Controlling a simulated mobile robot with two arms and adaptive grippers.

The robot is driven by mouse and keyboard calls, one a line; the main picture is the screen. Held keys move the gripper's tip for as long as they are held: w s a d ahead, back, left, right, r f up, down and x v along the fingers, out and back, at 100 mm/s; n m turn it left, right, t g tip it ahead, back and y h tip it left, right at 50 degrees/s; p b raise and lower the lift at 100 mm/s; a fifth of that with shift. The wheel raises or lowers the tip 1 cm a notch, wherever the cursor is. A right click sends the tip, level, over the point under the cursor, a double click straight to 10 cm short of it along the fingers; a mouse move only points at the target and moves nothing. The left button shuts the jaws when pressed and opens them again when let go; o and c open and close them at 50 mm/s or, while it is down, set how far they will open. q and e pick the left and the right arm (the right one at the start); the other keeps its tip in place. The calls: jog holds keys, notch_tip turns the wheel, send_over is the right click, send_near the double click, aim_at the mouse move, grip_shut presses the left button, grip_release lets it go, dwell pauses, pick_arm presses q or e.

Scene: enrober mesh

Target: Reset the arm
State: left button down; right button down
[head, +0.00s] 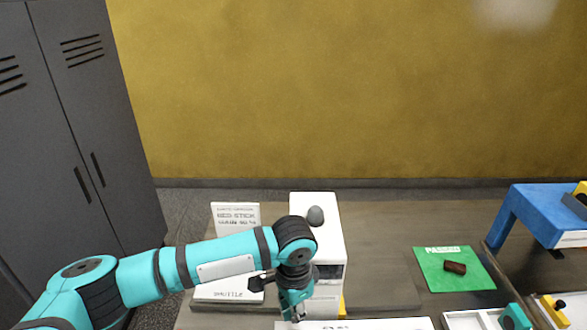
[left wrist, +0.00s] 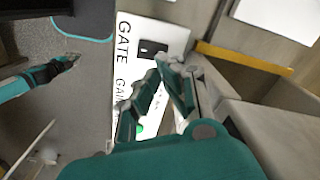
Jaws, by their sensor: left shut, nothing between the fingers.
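My left arm (head: 220,258) reaches in from the lower left in the head view and bends down at the wrist. My left gripper (head: 297,308) points down beside the front of a white box-shaped machine (head: 327,237), low over the table. In the left wrist view the two fingers of the left gripper (left wrist: 165,68) converge, shut and empty, above a white card lettered "GATE" (left wrist: 160,30). A teal limb, seemingly my right arm with its gripper (left wrist: 68,62), shows at the left edge there; its fingers are too small to read.
A grey knob (head: 315,215) tops the machine. Two lettered cards, one upright (head: 235,214), stand left of it. A green mat (head: 435,278) bears a dark brown block (head: 455,267). A blue stand (head: 540,208) and white trays (head: 465,320) are at right. The table between machine and mat is clear.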

pick_arm(q)
jog(key=s+d+f+n+h, duration=0.1)
jog(key=s+d+f+h, duration=0.2)
jog(key=s+d+h, duration=0.5)
jog(key=s+a+f+n+t+y, duration=0.1)
jog(key=s+a+f+n+y, duration=0.2)
jog(key=a, duration=0.7)
jog(key=s+a+f+n+t+y, duration=0.1)
jog(key=s+a+n+y, duration=0.15)
jog(key=s+a, duration=0.5)
jog(key=s+a+f+n+t+y, duration=0.1)
jog(key=s+a+f+n+y, duration=0.2)
jog(key=a, duration=0.9)
notch_tip(320, 180, down, 24)
jog(key=d+b, duration=0.1)
jog(key=b, duration=0.1)
jog(key=s+a+f+g+b, duration=0.2)
jog(key=s+a+f, duration=0.1)
jog(key=s+f, duration=1.4)
notch_tip(320, 180, down, 4)
jog(key=shift+s+r, duration=0.1)
jog(key=shift+s, duration=0.25)
jog(key=shift+h, duration=0.25)
